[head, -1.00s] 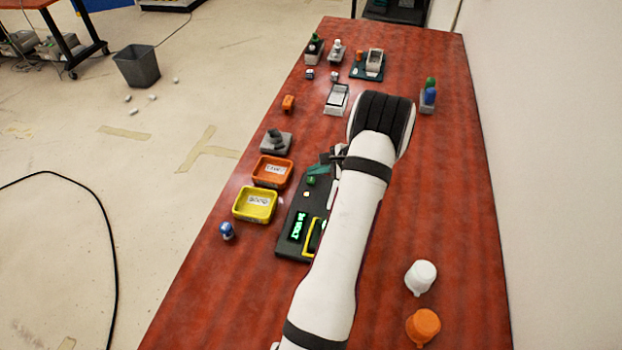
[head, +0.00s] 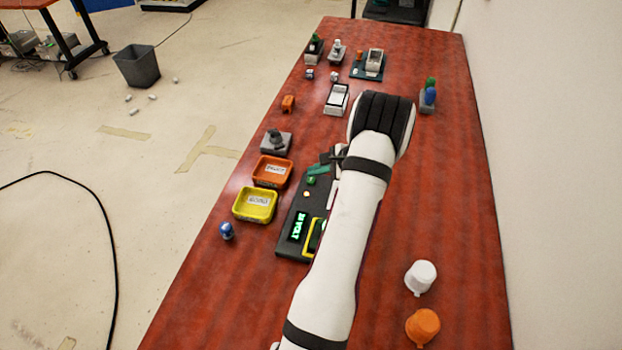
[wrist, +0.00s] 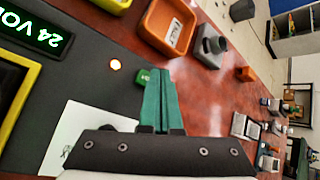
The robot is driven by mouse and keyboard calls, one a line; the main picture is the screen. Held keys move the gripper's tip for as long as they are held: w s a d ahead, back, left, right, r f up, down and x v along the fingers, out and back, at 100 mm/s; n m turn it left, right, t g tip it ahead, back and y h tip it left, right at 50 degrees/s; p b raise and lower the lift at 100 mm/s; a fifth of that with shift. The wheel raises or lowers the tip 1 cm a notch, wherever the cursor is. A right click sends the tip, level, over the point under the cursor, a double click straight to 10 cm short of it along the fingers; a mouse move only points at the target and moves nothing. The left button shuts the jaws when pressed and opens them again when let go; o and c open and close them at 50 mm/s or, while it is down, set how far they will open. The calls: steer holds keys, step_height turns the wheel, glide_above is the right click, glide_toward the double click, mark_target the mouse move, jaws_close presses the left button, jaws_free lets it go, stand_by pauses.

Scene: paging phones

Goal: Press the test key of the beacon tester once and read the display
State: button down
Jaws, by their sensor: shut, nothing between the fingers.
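The beacon tester (head: 291,247) is a dark panel on the table, partly covered by my arm. Its display (head: 298,227) glows green; in the wrist view the display (wrist: 36,34) reads "24 VO…", cut off at the frame edge, and the head view shows "24 VOLT". The green test key (wrist: 143,77) shows beside my fingertips, and also in the head view (head: 311,181). My gripper (head: 316,170) has green fingers, shut and empty, close to the key. I cannot tell whether they touch it.
An orange tray (head: 256,180) and a yellow tray (head: 237,213) with labels stand left of the tester. A blue item (head: 227,231) lies near the yellow tray. A grey device (head: 276,149) stands behind the trays. White (head: 421,274) and orange (head: 423,326) cups stand at the front right.

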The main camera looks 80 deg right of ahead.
steer(key=shift+f, duration=0.15)
steer(key=shift+f, duration=0.25)
steer(key=shift+f, duration=0.45)
stand_by(1.0)
steer(key=shift+r, duration=0.85)
step_height(320, 180, up, 5)
steer(key=shift+r, duration=0.1)
stand_by(0.8)
